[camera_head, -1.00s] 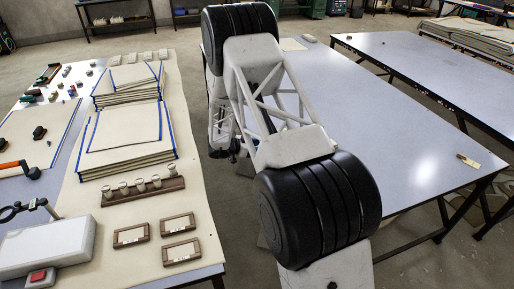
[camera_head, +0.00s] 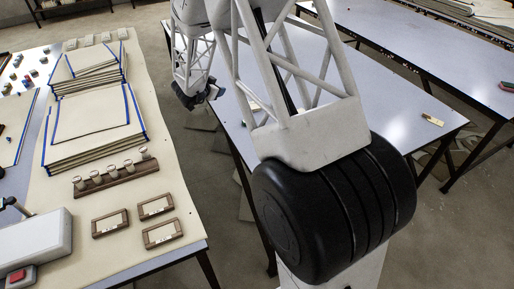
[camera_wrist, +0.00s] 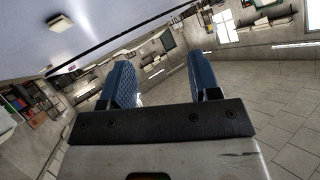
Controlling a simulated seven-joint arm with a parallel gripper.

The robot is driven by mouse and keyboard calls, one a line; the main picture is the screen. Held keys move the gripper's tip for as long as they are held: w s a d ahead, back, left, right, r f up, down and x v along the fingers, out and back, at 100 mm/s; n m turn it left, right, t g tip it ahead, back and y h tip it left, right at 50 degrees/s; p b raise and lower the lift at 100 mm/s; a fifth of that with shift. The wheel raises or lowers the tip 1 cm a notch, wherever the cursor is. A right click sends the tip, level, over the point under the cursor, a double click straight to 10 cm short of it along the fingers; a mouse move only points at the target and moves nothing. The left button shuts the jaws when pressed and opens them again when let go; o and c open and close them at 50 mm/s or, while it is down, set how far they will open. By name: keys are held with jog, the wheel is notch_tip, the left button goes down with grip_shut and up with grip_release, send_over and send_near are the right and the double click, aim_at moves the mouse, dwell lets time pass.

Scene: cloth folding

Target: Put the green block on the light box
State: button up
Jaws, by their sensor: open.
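My gripper (camera_head: 208,93) hangs small and partly hidden beyond my arm links in the head view, over the gap between the tables. In the wrist view its two blue fingers (camera_wrist: 162,78) stand apart with nothing between them. A pale grey box (camera_head: 36,246) lies at the near left of the left table, cut off by the picture edge; it may be the light box. Small coloured blocks (camera_head: 15,76) lie at the far left of that table, too small to tell a green one for sure. My gripper is well away from both.
The left table holds stacked blue-edged cloths (camera_head: 95,135), a wooden rack of jars (camera_head: 115,180), several framed labels (camera_head: 162,234) and a red-buttoned unit (camera_head: 20,278). A mostly bare table (camera_head: 400,90) stands to the right. Floor shows between them.

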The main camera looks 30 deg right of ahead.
jog(key=s+a+r+n+t+y, duration=0.2)
jog(key=s+a+r+y, duration=0.1)
jog(key=r, duration=0.3)
jog(key=s+a+r+n+t+y, duration=0.1)
jog(key=s+a+r+n+y, duration=0.15)
jog(key=r, duration=0.35)
jog(key=s+a+r+n+g+y, duration=0.1)
jog(key=s+a+r+n+y, duration=0.2)
jog(key=s, duration=0.4)
jog(key=s+a+r+n+y, duration=0.1)
jog(key=s+a+r+y, duration=0.1)
jog(key=s+r, duration=0.3)
jog(key=s+d+n+g+h, duration=0.1)
jog(key=s+n+g, duration=0.4)
jog(key=s, duration=3.3)
jog(key=shift+s+d+g, duration=0.2)
jog(key=shift+d+g, duration=0.2)
jog(key=shift+g, duration=0.8)
jog(key=shift+o, duration=0.4)
jog(key=shift+f, duration=0.1)
